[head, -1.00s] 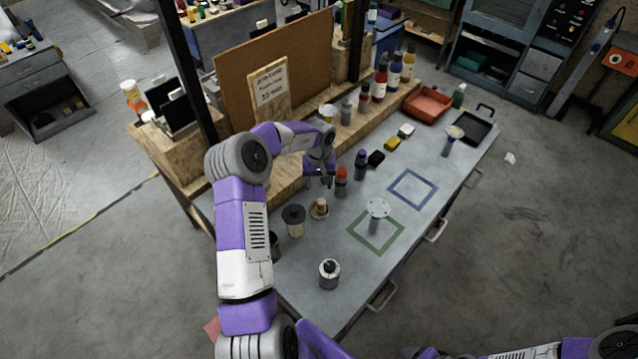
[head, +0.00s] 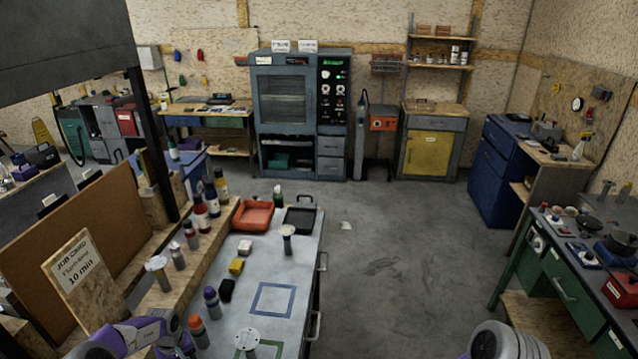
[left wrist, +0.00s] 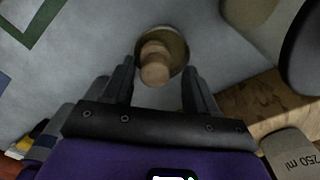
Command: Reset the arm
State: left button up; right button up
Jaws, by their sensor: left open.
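My left arm shows at the bottom left of the head view, with its gripper (head: 183,346) low over the bench, beside the orange-capped bottle (head: 198,331). In the left wrist view the left gripper (left wrist: 159,72) is open. A small round wooden-topped piece on a brass-coloured base (left wrist: 174,40) shows between and beyond its fingertips. I cannot tell whether they touch it; nothing is clamped. Part of my right arm (head: 496,341) shows at the bottom right; its gripper is out of view.
The grey bench (head: 262,262) has a blue square outline (head: 273,299) and a flanged post (head: 247,337) at the green outline. Another post (head: 287,233), a red tray (head: 253,216) and a black tray (head: 300,220) stand farther back. Bottles line the wooden ledge. Open floor (head: 400,235) lies right of the bench.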

pick_arm(q)
jog(key=shift+s+r, duration=0.1)
jog(key=shift+r, duration=0.9)
